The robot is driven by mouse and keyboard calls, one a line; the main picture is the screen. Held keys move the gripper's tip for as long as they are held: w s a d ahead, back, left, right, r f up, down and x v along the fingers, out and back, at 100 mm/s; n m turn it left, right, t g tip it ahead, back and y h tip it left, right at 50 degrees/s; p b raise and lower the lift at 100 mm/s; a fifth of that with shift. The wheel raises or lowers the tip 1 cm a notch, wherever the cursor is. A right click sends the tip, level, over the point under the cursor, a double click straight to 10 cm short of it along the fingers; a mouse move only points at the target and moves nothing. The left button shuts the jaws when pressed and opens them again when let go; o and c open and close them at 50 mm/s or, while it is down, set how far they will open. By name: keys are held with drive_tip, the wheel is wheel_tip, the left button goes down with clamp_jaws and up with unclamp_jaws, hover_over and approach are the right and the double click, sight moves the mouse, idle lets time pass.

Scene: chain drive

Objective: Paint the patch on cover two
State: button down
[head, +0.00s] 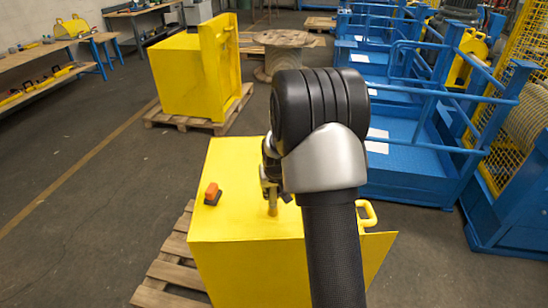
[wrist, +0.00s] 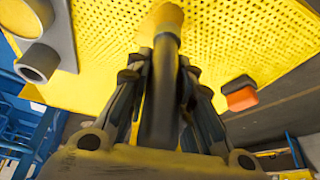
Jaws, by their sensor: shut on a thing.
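A yellow box-shaped cover (head: 250,232) stands in front of me; no number shows on it. My gripper (head: 268,178) is over its top, partly hidden by my arm. In the wrist view my gripper (wrist: 159,72) is shut on the dark handle of a brush (wrist: 160,105). The brush's tan tip (head: 272,209) points down at the cover's top and seems to touch it. In the wrist view the tip meets a tan area on the perforated yellow surface (wrist: 235,35). I cannot tell the patch apart from the brush tip.
An orange and black block (head: 212,194) lies on the cover's left side. A wooden pallet (head: 168,280) is under the cover. Another yellow cover (head: 180,80) stands behind, left. Blue railed platforms (head: 410,180) stand at right. The floor at left is clear.

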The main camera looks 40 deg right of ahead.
drive_tip(key=shift+r+p, duration=1.15)
drive_tip(key=shift+r, duration=0.9)
